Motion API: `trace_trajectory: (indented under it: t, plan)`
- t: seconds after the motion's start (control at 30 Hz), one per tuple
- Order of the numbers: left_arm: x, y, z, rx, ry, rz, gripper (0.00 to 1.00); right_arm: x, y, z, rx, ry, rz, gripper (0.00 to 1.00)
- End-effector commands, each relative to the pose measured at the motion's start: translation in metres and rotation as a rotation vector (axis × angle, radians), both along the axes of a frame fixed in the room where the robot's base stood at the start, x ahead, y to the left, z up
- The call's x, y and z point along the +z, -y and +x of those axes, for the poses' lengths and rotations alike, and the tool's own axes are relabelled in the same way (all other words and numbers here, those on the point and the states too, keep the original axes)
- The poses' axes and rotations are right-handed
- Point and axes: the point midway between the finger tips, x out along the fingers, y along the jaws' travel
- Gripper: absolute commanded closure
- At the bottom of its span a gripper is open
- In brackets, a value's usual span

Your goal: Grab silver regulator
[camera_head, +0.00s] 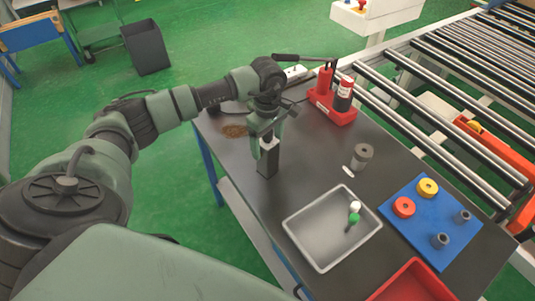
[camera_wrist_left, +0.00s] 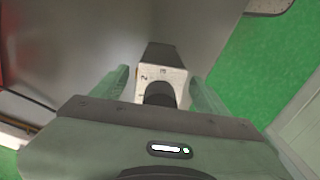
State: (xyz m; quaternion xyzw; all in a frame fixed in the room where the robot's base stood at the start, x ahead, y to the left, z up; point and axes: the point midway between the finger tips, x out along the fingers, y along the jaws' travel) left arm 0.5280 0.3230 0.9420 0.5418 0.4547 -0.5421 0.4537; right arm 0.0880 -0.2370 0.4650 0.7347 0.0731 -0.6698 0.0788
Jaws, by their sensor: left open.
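The regulator (camera_head: 268,160) is an upright box standing on the dark table near its left edge. It has dark sides, a pale silver top with number marks, and a dark round knob, which show in the left wrist view (camera_wrist_left: 162,77). My left gripper (camera_head: 267,137) is right above it, pointing down. In the left wrist view my open fingers (camera_wrist_left: 158,80) lie on either side of the regulator's top, with gaps visible. I cannot tell how far down its sides they reach. My right gripper is not in view.
A grey cylinder (camera_head: 362,156), a grey tray (camera_head: 304,248), a blue board (camera_head: 428,236) with rings and a red bin (camera_head: 413,282) lie rightward. A roller conveyor (camera_head: 440,125) borders the table.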

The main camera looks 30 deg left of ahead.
Motion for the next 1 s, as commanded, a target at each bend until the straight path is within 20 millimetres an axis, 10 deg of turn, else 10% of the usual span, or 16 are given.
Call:
trace_trajectory:
  t: [0.17,0.43,1.0]
  plan:
    - [0.0,0.0,0.0,0.0,0.0,0.0,0.28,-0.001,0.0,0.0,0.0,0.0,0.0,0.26]
    - [0.0,0.0,0.0,0.0,0.0,0.0,1.0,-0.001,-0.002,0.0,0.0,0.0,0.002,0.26]
    - [0.016,0.0,0.002,0.002,0.007,-0.001,1.0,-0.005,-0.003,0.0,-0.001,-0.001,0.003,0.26]
